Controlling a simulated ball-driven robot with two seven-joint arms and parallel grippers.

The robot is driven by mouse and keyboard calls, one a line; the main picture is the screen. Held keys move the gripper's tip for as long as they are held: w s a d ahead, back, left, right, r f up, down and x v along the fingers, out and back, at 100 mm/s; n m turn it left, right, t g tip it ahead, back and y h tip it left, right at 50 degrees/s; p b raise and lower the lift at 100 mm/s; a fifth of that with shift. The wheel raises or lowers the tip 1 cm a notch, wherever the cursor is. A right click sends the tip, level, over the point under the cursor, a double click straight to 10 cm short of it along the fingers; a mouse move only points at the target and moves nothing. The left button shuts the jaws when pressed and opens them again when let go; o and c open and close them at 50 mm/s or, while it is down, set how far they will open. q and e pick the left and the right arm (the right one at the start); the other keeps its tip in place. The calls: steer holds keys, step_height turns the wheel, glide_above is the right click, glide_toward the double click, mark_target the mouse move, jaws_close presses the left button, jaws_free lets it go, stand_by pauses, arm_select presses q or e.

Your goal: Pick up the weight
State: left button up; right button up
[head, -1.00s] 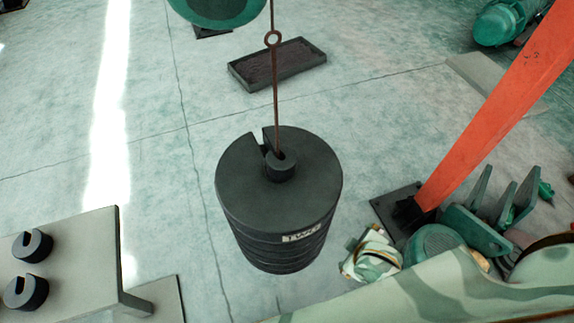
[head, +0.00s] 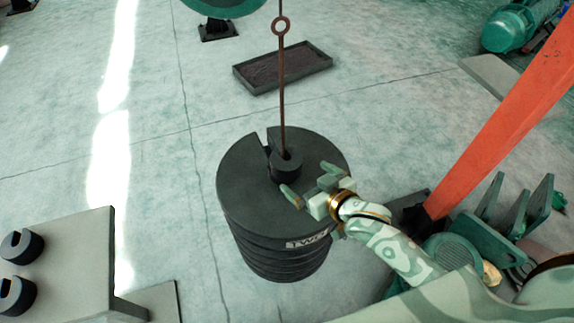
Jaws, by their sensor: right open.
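A small dark slotted weight (head: 286,166) sits on top of a stack of large black slotted discs (head: 245,190), around the thin rust-brown rod. The stack carries a label on its side that is partly readable. My right gripper (head: 307,182) is open over the top of the stack, to the right of and just below the small weight, its fingers pointing toward it. I cannot tell whether it touches the stack. Two more small slotted weights, one (head: 22,246) behind the other (head: 14,294), lie at the left. My left gripper is out of view.
The small weights at left rest on a grey table (head: 85,250). The rod (head: 282,90) rises from the stack through a ring. An orange beam (head: 500,110) slants at the right, with green machine parts near its foot. A dark tray (head: 285,68) lies on the floor behind.

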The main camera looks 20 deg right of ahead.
mark_target(297, 171)
steer(key=b+x, duration=0.1)
steer(key=x, duration=0.4)
steer(key=shift+f, duration=0.1)
steer(key=b+x, duration=0.2)
steer(key=x, duration=0.3)
steer(key=shift+b, duration=0.3)
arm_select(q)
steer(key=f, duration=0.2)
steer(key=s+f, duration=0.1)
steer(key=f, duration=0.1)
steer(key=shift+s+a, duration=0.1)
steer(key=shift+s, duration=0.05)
arm_select(e)
steer(key=shift+s, duration=0.1)
